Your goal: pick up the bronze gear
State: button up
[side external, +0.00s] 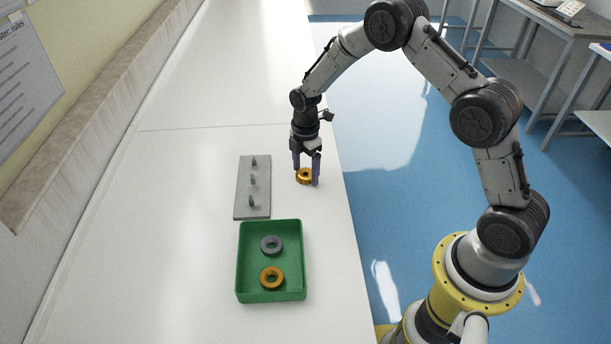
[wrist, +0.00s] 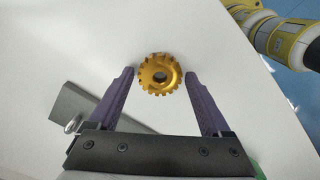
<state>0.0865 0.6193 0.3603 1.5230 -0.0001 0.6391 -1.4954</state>
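The bronze gear (side external: 304,176) lies flat on the white table, near its right edge. It is a toothed golden ring with a dark center hole, and it also shows in the wrist view (wrist: 160,75). My gripper (side external: 306,182) is open, with its two purple fingers pointing down around the gear. In the wrist view the fingertips (wrist: 160,74) are on the left and right of the gear, with a small gap on each side.
A grey plate (side external: 243,196) with 3 upright pegs lies left of the gear. A green tray (side external: 240,268) in front holds a grey ring (side external: 264,243) and a bronze ring (side external: 264,277). The table's right edge is close to the gear.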

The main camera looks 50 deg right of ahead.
grip_shut()
jog(key=shift+r, duration=0.15)
